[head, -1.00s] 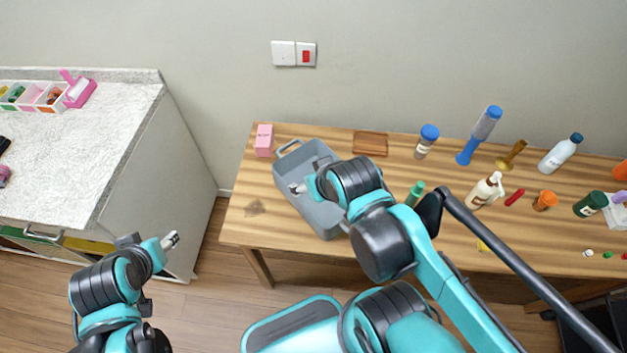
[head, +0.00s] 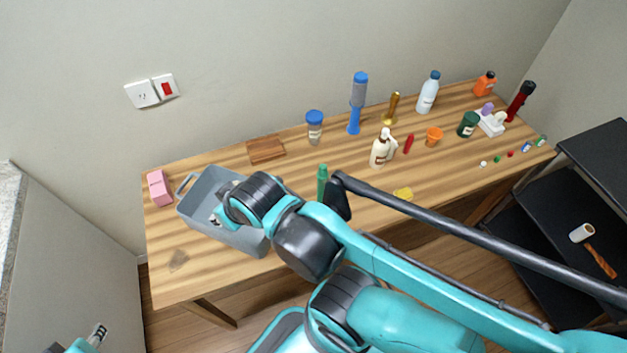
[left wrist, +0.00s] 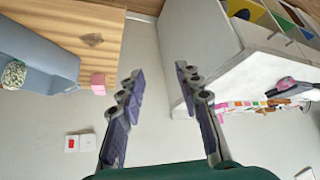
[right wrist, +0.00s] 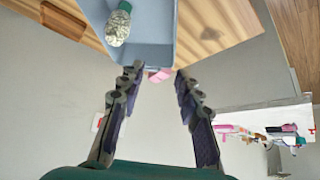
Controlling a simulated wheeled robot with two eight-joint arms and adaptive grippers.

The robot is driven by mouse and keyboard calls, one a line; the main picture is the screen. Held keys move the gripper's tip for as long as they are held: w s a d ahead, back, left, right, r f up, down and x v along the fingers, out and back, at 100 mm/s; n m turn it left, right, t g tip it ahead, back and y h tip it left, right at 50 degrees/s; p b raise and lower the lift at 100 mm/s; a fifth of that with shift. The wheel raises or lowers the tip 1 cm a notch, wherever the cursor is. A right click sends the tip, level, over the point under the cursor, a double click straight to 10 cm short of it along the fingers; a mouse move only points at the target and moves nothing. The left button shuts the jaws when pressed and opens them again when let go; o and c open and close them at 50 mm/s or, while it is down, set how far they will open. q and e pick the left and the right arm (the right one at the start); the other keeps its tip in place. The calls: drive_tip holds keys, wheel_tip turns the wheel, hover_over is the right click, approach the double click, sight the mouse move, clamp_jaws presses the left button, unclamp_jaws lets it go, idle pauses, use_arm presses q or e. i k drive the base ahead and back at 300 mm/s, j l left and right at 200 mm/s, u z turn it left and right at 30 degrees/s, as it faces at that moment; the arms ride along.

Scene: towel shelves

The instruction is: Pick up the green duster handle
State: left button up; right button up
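A green handle-like thing (head: 322,183) stands on the table right of the grey bin (head: 190,190) in the head view; my right arm hides its lower part. In the right wrist view a thing with a green end and a pale speckled head (right wrist: 118,26) shows against the bin (right wrist: 155,25); I cannot tell whether these are the same. A similar speckled thing (left wrist: 14,74) shows at the left wrist view's edge. My right gripper (head: 214,220) is at the bin, open and empty (right wrist: 155,85). My left gripper (head: 99,333) is open and empty (left wrist: 158,85), away from the table.
The wooden table (head: 178,285) holds a pink box (head: 159,188), a wooden tray (head: 265,149), a blue duster-like thing (head: 357,103), a spray bottle (head: 380,148) and several bottles. A dark shelf (head: 590,175) stands right. A white counter (left wrist: 270,62) is at the left gripper's side.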

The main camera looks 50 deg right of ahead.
sight(323, 174)
drive_tip(key=z, duration=1.95)
drive_tip(key=i+l+z, duration=0.2)
drive_tip(key=l, duration=0.15)
drive_tip(key=k, duration=0.05)
